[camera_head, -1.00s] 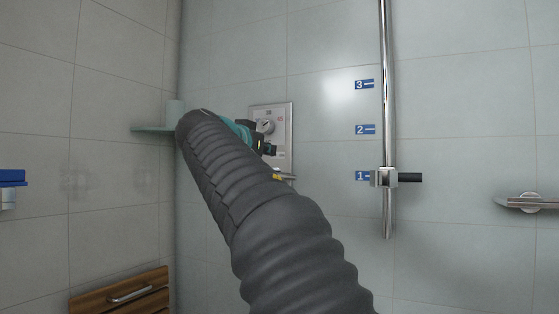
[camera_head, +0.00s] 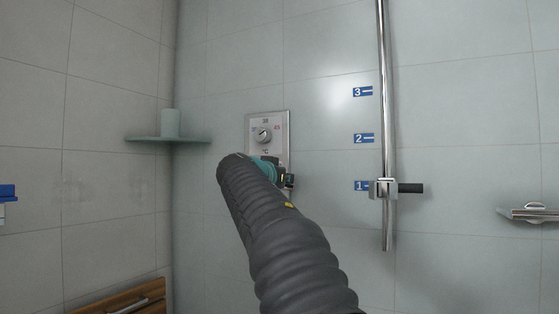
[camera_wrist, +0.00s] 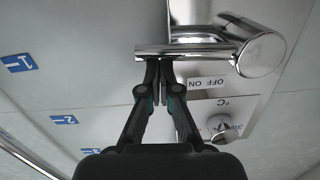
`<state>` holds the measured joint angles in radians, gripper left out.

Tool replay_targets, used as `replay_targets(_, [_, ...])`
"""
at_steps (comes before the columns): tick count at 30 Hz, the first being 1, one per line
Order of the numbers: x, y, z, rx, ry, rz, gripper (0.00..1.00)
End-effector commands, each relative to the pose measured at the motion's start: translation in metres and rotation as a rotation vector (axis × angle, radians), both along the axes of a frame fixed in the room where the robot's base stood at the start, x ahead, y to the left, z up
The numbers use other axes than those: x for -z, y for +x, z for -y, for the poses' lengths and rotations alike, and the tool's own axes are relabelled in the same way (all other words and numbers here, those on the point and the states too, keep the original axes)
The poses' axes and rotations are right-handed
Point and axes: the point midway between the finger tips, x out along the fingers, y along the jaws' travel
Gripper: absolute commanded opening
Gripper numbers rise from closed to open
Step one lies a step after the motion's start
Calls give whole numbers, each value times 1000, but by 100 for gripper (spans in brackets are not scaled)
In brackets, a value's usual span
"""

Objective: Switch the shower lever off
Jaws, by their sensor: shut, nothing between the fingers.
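The chrome shower lever (camera_wrist: 190,49) shows in the wrist view as a bar running left from a round chrome body (camera_wrist: 262,55). An upside-down "OFF ON" label (camera_wrist: 207,83) is beside it. My gripper (camera_wrist: 159,62) is shut and empty, its fingertips at the bar's edge near its left end; I cannot tell whether they touch. In the head view my arm hides the lever and most of the gripper. The control panel (camera_head: 283,133) with its temperature dial (camera_head: 264,136) is above the arm's end.
A vertical chrome rail (camera_head: 387,120) with a slider holder (camera_head: 384,188) stands right of the panel. A corner shelf (camera_head: 150,139) holds a pale cylinder (camera_head: 170,122). A wooden seat (camera_head: 125,299) is low left; a chrome fitting (camera_head: 530,213) is at far right.

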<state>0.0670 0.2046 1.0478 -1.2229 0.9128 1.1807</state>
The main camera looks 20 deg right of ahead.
Motion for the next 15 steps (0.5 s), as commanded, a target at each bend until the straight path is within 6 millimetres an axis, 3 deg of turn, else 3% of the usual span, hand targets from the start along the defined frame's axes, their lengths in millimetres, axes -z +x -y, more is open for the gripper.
replay_targets(4, [2, -5, -11, -6, -9, 9, 0])
replay_targets(15, [9, 2, -2, -4, 2, 4, 0])
